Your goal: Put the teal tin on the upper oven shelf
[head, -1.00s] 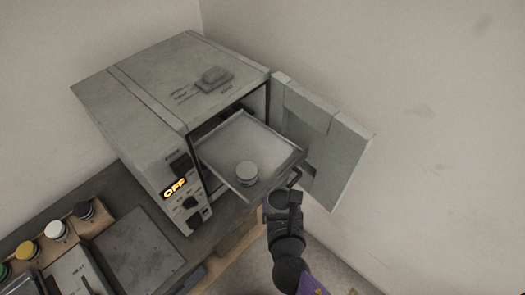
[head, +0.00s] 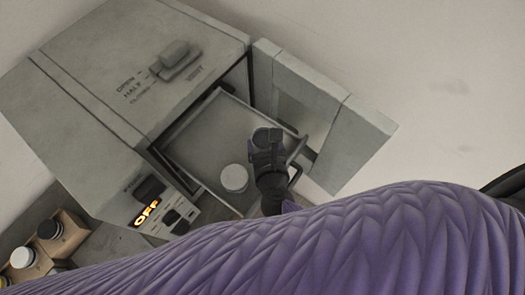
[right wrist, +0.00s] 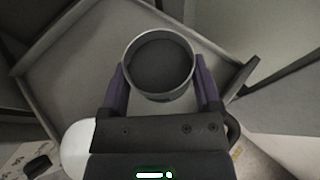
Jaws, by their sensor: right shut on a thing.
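My right gripper (head: 264,146) is over the front part of the pulled-out oven shelf (head: 212,135). It is shut on a round, dark-centred tin (right wrist: 160,66), seen from above between the two purple fingers in the right wrist view. The tin looks grey in this light, so I cannot confirm teal; in the head view the gripper largely covers it. I cannot tell whether its base touches the shelf. A white-topped tin (head: 234,178) stands on the shelf, left of and nearer than the gripper. My left gripper is not in view.
The oven (head: 110,95) has its door (head: 335,125) swung open on the right. A display (head: 146,213) reads OFF. Jars with coloured lids stand in a wooden rack (head: 68,235) at lower left. My purple arm covers the bottom of the head view.

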